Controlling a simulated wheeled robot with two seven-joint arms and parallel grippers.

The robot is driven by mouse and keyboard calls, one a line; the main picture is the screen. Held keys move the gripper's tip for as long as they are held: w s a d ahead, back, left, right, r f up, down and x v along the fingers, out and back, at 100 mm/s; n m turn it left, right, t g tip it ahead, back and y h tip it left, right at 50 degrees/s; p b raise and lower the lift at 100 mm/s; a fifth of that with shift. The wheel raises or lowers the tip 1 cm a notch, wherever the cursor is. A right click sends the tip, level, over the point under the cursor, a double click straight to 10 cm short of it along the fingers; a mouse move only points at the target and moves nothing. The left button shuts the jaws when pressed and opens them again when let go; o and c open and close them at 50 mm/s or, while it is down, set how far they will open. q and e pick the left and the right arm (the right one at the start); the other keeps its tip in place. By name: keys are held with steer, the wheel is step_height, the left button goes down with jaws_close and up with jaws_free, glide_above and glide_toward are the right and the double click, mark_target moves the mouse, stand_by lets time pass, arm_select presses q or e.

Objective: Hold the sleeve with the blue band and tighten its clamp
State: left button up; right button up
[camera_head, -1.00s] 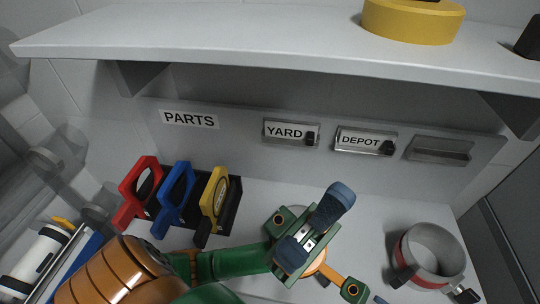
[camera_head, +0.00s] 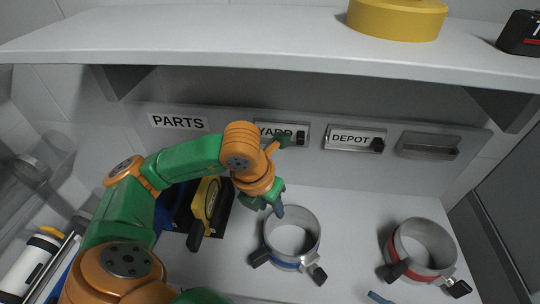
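The sleeve with the blue band (camera_head: 312,222) is an open grey ring standing on the counter right of the middle. Its blue band (camera_head: 284,266) shows low at the front. A dark knob (camera_head: 260,257) sticks out at its left, and a metal clamp piece with a dark end (camera_head: 318,275) at its front right. My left gripper (camera_head: 268,206) points down at the sleeve's back-left rim. One blue-grey fingertip shows by the rim; the other is mostly hidden, so its opening and any contact are unclear. Only a blue-grey tip of my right gripper (camera_head: 380,298) shows at the bottom edge.
A grey sleeve with a red band (camera_head: 424,243) stands at the right. A yellow-framed tool (camera_head: 205,207) and a partly hidden blue one stand in a dark rack at the left. A shelf (camera_head: 230,50) overhangs the back, holding a yellow round object (camera_head: 397,20).

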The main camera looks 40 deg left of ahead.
mark_target(264, 241)
arm_select(q)
steer(key=s+f+n+g, duration=0.2)
steer(key=s+f+n, duration=0.1)
steer(key=shift+s+d+f+n+g, duration=0.1)
steer(key=shift+d+f+n+g, duration=0.05)
steer(key=shift+d+n+g, duration=0.2)
step_height(264, 241, down, 7)
steer(key=shift+r, duration=0.15)
jaws_close()
stand_by(3.6)
